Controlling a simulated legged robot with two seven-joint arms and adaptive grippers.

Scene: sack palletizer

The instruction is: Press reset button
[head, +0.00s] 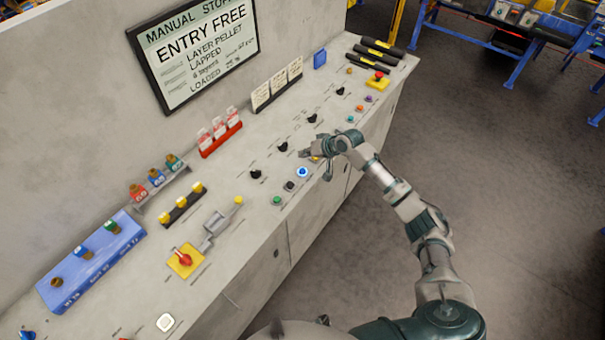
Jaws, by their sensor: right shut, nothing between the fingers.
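The grey control console (225,215) runs diagonally across the head view with many buttons and knobs. A blue round button (302,172) with a pale ring sits near its front edge. Beside it are a dark button (289,186) and a green button (277,200). I cannot read which one is labelled reset. My right gripper (317,164) is shut and empty, over the front edge just right of the blue button. A small yellow-orange part (315,158) shows at its fingers; I cannot tell whether they touch it. My left gripper is out of view.
A red emergency button (379,75) on a yellow plate is at the far end. Open floor (500,190) lies right.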

